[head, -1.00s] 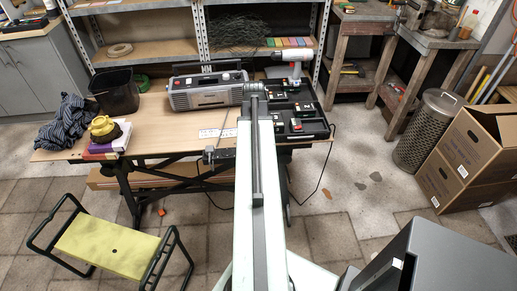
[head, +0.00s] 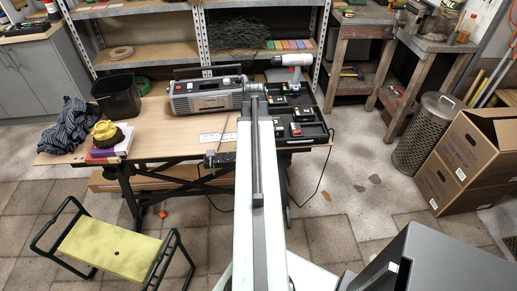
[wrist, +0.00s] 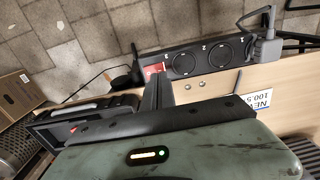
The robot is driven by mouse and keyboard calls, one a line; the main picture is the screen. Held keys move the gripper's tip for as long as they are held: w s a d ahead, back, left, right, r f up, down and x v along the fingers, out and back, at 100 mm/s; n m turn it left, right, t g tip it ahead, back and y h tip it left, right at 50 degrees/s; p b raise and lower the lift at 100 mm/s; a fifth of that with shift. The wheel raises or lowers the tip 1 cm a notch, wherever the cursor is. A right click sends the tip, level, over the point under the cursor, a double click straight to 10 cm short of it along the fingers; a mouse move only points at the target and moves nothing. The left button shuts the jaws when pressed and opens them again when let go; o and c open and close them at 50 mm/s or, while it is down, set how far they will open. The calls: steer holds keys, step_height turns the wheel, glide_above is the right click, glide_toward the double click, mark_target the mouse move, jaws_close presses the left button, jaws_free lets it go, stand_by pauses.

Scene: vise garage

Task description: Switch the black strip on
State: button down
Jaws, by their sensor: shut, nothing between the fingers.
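The black strip (wrist: 205,60) lies along the edge of the wooden table in the wrist view. It has round sockets, a red switch (wrist: 154,62) near its left end and a grey plug (wrist: 265,45) in its right end. My gripper (wrist: 157,82) is shut and empty, its tips close to the strip just below the red switch. I cannot tell whether they touch it; the fingers hide part of this end. In the head view the strip (head: 222,158) shows at the table's front edge; my arm hides its other end and my gripper.
A silver radio (head: 205,97) stands on the table (head: 140,125) left of my arm. A black tray (head: 312,127) with small items lies to its right, with a drill (head: 291,62) behind. A white label (wrist: 255,103) lies beside the strip. Cables hang off the front edge.

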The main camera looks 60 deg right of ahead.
step_height(320, 180, up, 4)
steer(key=p, duration=0.3)
stand_by(0.3)
steer(key=w+a+r+n+p, duration=0.3)
steer(key=w+a+n, duration=0.3)
steer(key=w+a, duration=1.45)
steer(key=w+a+r+n+p, duration=0.1)
steer(key=a+n, duration=0.3)
steer(key=a, duration=2.5)
steer(key=shift+r+n+p, duration=0.3)
steer(key=shift+n+p, duration=0.1)
steer(key=shift+p, duration=0.05)
